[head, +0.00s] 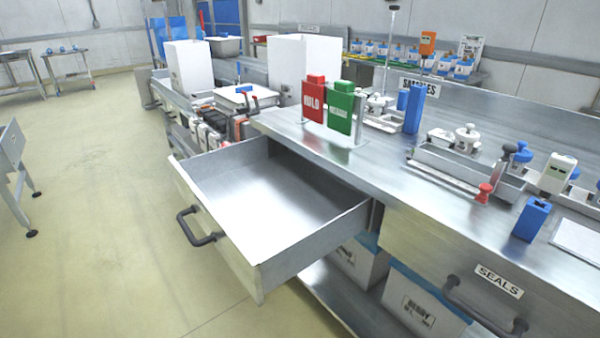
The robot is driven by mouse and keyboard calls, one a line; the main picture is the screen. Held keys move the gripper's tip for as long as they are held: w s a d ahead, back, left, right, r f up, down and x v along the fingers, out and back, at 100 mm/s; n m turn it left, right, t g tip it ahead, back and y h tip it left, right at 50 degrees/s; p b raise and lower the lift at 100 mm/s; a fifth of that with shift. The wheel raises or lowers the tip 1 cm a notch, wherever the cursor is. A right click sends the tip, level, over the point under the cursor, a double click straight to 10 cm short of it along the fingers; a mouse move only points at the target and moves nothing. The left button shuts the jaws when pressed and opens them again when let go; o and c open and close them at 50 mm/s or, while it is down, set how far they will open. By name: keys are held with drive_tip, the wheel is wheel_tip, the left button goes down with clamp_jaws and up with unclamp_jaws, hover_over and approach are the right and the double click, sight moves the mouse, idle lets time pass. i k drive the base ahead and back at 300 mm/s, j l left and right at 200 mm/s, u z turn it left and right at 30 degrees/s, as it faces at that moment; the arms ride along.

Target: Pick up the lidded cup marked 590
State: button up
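No marking 590 can be read in the head view, so I cannot tell which item is the lidded cup. A white, round lidded item (467,138) stands in a metal tray (470,165) on the steel counter. A similar white item (376,103) stands farther back, behind the green sign. My gripper is not in view.
An open, empty drawer (280,195) juts out from the counter (385,165). A closed SEALS drawer (470,285) is at the lower right.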

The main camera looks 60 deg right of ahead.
sight(466, 138)
drive_tip(key=l+z, duration=0.15)
drive_tip(key=z, duration=0.25)
drive_tip(key=l+z, duration=0.15)
drive_tip(key=z, duration=0.25)
drive_tip(key=l+z, duration=0.15)
drive_tip(key=z, duration=0.25)
drive_tip(key=k, duration=0.05)
